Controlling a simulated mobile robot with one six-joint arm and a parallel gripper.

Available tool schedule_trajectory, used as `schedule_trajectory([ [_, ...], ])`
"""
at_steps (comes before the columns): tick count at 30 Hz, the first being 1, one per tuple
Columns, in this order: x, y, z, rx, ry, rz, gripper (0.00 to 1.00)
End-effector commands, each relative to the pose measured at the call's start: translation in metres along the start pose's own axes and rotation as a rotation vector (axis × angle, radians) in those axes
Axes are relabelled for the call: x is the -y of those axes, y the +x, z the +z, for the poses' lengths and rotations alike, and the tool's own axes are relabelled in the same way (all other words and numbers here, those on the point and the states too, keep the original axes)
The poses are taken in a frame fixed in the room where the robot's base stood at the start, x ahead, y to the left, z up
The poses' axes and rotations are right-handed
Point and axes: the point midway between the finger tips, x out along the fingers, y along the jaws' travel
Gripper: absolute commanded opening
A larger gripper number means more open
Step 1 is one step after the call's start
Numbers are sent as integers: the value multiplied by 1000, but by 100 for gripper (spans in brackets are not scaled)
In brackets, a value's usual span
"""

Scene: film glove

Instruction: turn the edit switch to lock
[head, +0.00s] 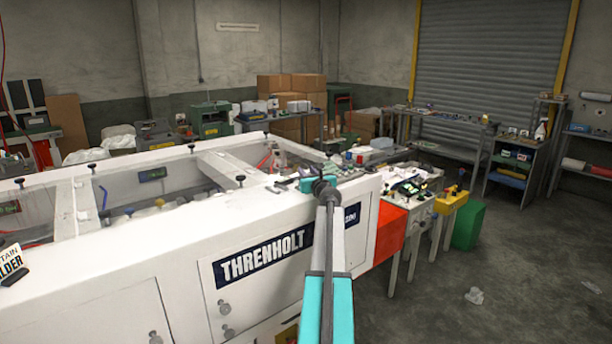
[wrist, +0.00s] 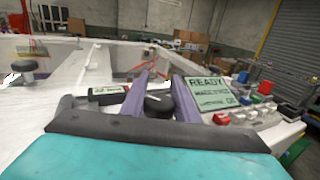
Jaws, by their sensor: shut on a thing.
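In the wrist view, a round black knob with a pale pointer mark, apparently the edit switch (wrist: 159,105), sits between the two purple fingers of my gripper (wrist: 160,97). The fingers are shut on it, one on each side. In the head view, my gripper (head: 322,186) is over the right end of the white THRENHOLT machine (head: 230,218), and my arm hides the knob.
Right of the knob, a green display (wrist: 212,93) reads READY, with smaller blurred lines. Beside it are a red button (wrist: 222,119) and several pale keys. Black knobs stand along the machine's rim. A cluttered bench (head: 410,195) adjoins on the right; open floor lies beyond.

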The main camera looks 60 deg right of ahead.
Motion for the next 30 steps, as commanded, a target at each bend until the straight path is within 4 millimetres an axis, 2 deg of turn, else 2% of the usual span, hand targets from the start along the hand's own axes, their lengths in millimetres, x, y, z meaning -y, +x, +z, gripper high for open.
schedule_trajectory([
  [5,-4,0,0,-1,0,7,5],
  [6,-4,0,0,-1,0,7,33],
  [9,-3,0,0,-1,0,5,46],
  [22,-1,-3,0,-1,0,1,46],
  [30,-1,-21,-2,-1,-2,0,46],
])
